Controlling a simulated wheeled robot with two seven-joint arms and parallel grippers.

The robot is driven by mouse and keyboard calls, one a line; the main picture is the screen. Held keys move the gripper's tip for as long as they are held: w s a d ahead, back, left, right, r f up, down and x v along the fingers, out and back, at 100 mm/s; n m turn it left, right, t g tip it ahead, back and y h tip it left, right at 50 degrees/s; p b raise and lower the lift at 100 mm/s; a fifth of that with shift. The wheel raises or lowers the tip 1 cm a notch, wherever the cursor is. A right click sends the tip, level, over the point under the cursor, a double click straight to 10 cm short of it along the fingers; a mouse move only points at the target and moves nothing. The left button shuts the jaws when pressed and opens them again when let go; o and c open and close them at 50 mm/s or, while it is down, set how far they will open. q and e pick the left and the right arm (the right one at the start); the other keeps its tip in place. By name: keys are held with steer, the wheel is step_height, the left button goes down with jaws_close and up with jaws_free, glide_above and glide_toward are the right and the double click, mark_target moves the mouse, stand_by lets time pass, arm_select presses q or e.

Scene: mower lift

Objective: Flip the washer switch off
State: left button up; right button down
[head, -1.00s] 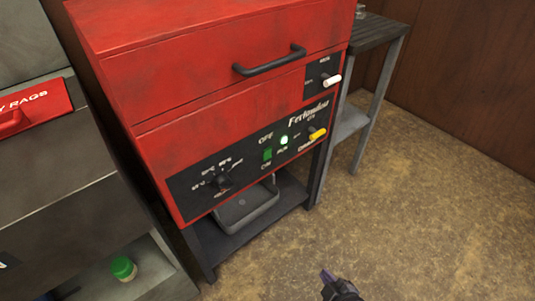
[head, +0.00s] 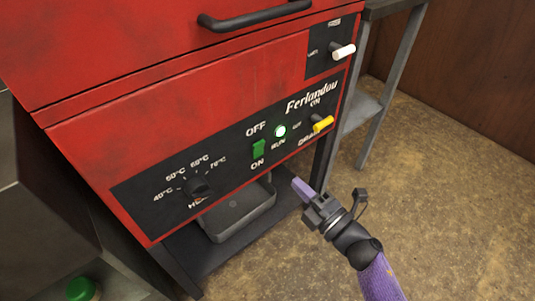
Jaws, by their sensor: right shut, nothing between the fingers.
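The red washer (head: 180,110) fills the upper left and middle of the head view. Its black control panel (head: 230,137) carries a green rocker switch (head: 259,149), with OFF printed above it and ON below. A round light (head: 280,131) to the right of the switch glows green-white. My right gripper (head: 300,188) is shut and empty, below and right of the switch, in front of the panel's lower edge and apart from it. My left gripper is not in view.
A black dial (head: 198,187) sits left of the switch, a yellow lever (head: 322,124) and a white lever (head: 342,51) to its right. A grey tray (head: 238,210) rests on the shelf below. Open floor (head: 450,190) lies right.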

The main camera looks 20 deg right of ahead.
mark_target(261, 147)
steer(key=b+x, duration=0.2)
steer(key=x, duration=0.7)
steer(key=shift+w+a+f+b, duration=0.15)
steer(key=shift+w+b, duration=0.2)
steer(key=shift+w, duration=0.05)
steer(key=shift+w+a, duration=0.15)
steer(key=shift+w, duration=0.2)
steer(key=shift+r, duration=0.2)
